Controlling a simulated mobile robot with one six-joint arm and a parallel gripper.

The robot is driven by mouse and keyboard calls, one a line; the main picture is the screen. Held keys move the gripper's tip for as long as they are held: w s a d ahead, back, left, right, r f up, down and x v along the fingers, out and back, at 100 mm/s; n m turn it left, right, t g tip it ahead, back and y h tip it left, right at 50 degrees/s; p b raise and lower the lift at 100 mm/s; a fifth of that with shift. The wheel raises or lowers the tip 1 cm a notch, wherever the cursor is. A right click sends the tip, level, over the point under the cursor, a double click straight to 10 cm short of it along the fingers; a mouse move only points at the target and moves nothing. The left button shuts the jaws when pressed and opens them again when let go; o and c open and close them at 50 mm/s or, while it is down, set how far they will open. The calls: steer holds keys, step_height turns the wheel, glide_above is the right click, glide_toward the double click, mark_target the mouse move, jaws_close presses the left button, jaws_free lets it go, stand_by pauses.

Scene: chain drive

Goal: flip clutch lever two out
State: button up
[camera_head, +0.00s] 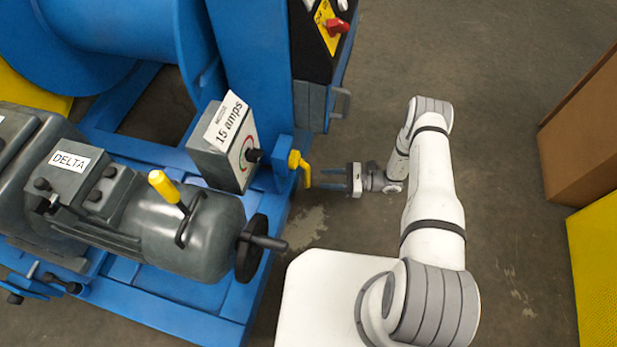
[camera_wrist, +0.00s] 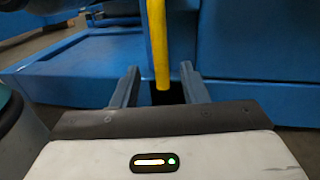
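A small yellow lever (camera_head: 302,167) hangs from a blue bracket on the side of the blue machine frame. My gripper (camera_head: 317,179) points left at it, with the fingertips close to the lever's lower end. In the wrist view the yellow lever (camera_wrist: 158,45) hangs down between the two spread fingers (camera_wrist: 160,72), with a gap on each side. My gripper is open, and I cannot tell how deep the lever lies between the fingers. A second yellow-handled lever (camera_head: 165,187) stands on the grey motor housing. No label shows which lever is number two.
A grey box marked "15 amps" (camera_head: 222,160) and a black handwheel (camera_head: 252,248) are left of my gripper. A panel with a red switch (camera_head: 338,26) is above. A cardboard box (camera_head: 585,130) stands at right. The floor between is clear.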

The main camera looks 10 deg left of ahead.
mark_target(306, 178)
steer(key=a, duration=0.2)
steer(key=a+b, duration=0.1)
steer(key=a, duration=0.4)
steer(key=shift+s+a+f+b, duration=0.2)
steer(key=shift+s+a+b, duration=0.1)
jaws_close()
stand_by(0.4)
